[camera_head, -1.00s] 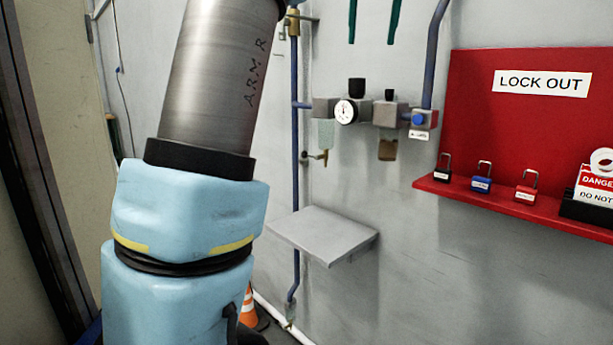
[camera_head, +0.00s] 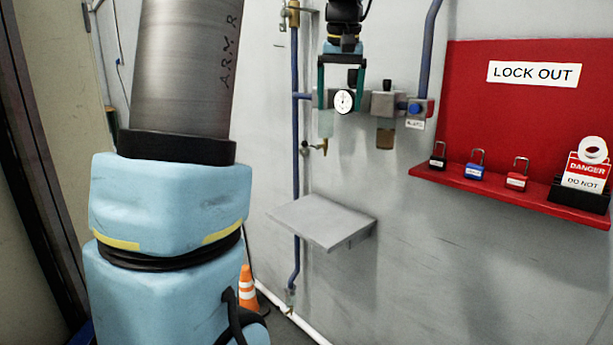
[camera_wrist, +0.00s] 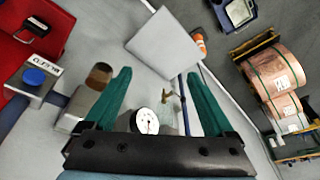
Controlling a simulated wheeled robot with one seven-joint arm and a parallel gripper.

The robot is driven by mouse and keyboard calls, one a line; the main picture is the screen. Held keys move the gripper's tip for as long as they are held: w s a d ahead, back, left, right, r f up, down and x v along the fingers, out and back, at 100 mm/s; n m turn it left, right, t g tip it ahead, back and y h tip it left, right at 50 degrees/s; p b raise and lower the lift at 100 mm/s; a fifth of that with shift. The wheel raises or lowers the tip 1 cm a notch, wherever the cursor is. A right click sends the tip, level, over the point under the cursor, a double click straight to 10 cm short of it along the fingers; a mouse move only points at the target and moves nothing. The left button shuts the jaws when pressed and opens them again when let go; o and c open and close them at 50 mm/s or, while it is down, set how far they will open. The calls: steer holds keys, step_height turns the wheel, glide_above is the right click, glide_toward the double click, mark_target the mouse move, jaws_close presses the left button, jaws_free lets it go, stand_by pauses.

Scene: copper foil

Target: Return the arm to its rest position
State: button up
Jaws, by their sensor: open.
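My gripper (camera_head: 342,88) hangs at the upper middle of the head view, in front of the wall-mounted air regulator. Its two green fingers point down and stand apart, with nothing held between them. In the wrist view my gripper (camera_wrist: 155,95) also shows its fingers spread. The regulator's pressure gauge (camera_head: 344,102) appears between the fingers in the head view, and it also shows between them in the wrist view (camera_wrist: 146,121). I cannot tell the exact gap between the fingers and the regulator. My steel and light-blue arm links fill the left of the head view.
A small grey shelf (camera_head: 322,218) juts from the wall below, bare on top. A red lockout board (camera_head: 470,110) with several padlocks is at right. A blue pipe (camera_head: 295,150) runs down the wall. A traffic cone (camera_head: 248,290) and copper rolls (camera_wrist: 277,75) are farther off.

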steer(key=s+a+f, duration=0.4)
steer(key=s+f, duration=0.2)
steer(key=f, duration=0.3)
steer(key=s+a+f+g, duration=0.1)
steer(key=s+a+f, duration=0.4)
steer(key=s+f, duration=0.2)
steer(key=s+a+f, duration=0.5)
steer(key=s+f, duration=0.1)
steer(key=f, duration=0.5)
steer(key=shift+s+g, duration=0.3)
steer(key=shift+g, duration=0.1)
stand_by(3.3)
